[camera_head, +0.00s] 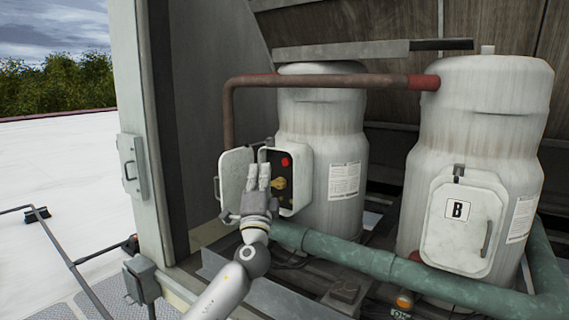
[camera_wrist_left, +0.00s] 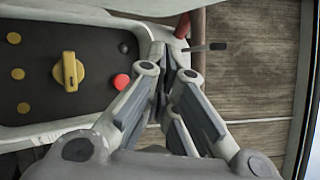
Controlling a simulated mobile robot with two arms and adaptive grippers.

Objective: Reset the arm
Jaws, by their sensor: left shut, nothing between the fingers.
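My left gripper (camera_head: 259,177) is shut and empty, in front of the left compressor's open control box (camera_head: 301,150). In the left wrist view, its fingers (camera_wrist_left: 173,75) meet beside the edge of the box. The box holds a black panel with a yellow rotary knob (camera_head: 278,183) and a red button (camera_head: 285,162). The knob (camera_wrist_left: 68,71) and button (camera_wrist_left: 122,82) also show in the wrist view, to the left of the fingers, with a gap between. The box door (camera_head: 234,178) stands open to the left. My right gripper is not in view.
A second white compressor marked B (camera_head: 480,120) stands at right with its box cover (camera_head: 463,240) shut. A green pipe (camera_head: 350,258) runs low in front. A rusty pipe (camera_head: 320,81) runs above. A grey cabinet post (camera_head: 140,130) stands at left, with open white roof (camera_head: 60,170) beyond.

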